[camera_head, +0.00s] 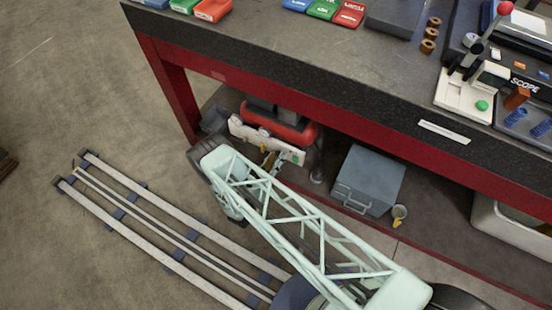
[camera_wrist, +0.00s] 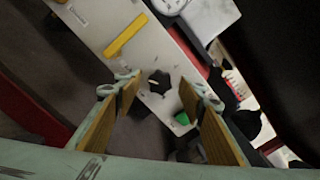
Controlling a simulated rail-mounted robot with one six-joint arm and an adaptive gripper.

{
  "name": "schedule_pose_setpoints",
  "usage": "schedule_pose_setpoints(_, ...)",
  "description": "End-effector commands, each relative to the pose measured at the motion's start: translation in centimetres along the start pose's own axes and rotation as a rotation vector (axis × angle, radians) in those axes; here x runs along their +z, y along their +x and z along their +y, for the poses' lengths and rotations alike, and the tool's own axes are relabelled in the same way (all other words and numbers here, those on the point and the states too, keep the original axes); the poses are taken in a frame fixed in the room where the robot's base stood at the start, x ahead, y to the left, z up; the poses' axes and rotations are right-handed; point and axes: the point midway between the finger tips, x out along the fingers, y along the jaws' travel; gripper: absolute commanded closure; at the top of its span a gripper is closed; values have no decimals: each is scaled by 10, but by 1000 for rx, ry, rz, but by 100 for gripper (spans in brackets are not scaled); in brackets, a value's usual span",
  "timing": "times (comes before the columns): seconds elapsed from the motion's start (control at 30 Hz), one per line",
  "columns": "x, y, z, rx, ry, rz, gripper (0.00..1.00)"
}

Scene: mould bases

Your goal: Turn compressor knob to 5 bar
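The compressor's red tank (camera_head: 282,124) sits on the shelf under the bench, with a white panel (camera_head: 292,154) on its front. In the wrist view the panel (camera_wrist: 95,20) carries a dark faceted knob (camera_wrist: 160,82) with a small pale mark. A round gauge (camera_wrist: 168,4) shows partly at the top edge; its reading cannot be made out. My gripper (camera_wrist: 163,86) is open and empty. Its two fingers stand apart on either side of the knob in the picture, and no contact shows. In the head view my gripper (camera_head: 270,163) is small, in front of the panel, partly hidden by my arm.
A yellow lever (camera_wrist: 125,35) and a green button (camera_wrist: 183,117) are on the panel near the knob. The bench top (camera_head: 290,45) overhangs the shelf.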

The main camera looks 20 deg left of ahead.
Motion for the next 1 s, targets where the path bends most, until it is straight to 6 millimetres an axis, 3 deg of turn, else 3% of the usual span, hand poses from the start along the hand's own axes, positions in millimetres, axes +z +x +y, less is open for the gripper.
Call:
schedule_pose_setpoints(0.2, 0, 0, 0, 0, 0, 0, 63)
schedule_pose_setpoints(0.5, 0, 0, 0, 0, 0, 0, 87)
schedule_pose_setpoints(1.0, 0, 0, 0, 0, 74, 0, 87)
